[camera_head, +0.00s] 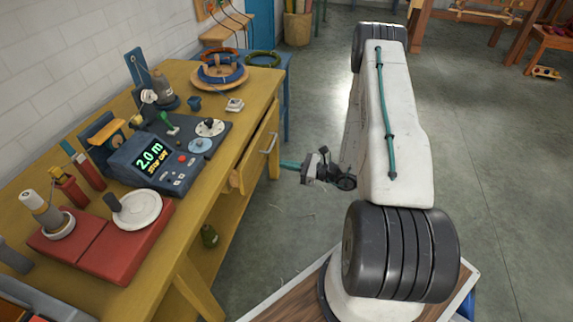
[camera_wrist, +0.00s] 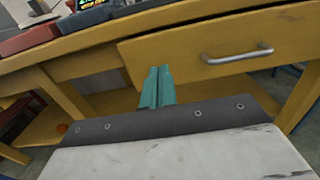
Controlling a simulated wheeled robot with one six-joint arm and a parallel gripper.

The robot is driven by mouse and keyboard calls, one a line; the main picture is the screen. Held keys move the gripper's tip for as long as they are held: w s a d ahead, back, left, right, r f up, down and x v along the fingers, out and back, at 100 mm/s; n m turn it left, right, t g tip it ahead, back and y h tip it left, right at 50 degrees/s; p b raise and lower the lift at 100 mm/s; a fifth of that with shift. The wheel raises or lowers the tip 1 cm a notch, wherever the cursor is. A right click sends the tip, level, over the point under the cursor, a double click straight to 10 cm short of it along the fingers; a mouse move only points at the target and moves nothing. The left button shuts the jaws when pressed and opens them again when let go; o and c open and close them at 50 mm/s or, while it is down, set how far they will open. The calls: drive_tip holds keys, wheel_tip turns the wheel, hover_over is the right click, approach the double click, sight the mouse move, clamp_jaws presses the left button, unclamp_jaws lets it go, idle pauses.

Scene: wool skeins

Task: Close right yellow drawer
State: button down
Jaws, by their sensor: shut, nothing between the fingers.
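The right yellow drawer (camera_head: 257,156) is in the side of the yellow workbench. Its front stands a little out from the bench frame, so it looks slightly open. In the wrist view the drawer front (camera_wrist: 170,50) fills the upper right, with its metal handle (camera_wrist: 238,55) right of centre. The handle also shows in the head view (camera_head: 270,143). My gripper (camera_head: 290,164) is shut and empty, with its teal fingers pointing at the bench. In the wrist view the fingers (camera_wrist: 158,87) overlap the drawer front's lower left part. In the head view a gap shows between fingertips and drawer.
The yellow workbench (camera_head: 253,84) carries a dark machine with a display (camera_head: 150,158), a red base (camera_head: 112,245) and a wooden ring stand (camera_head: 220,72). A lower shelf (camera_head: 222,228) holds a small dark green object (camera_head: 209,236).

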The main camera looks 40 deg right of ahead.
sight(251, 158)
drive_tip(key=x, duration=1)
drive_tip(key=shift+w+a, duration=0.25)
drive_tip(key=shift+w, duration=0.15)
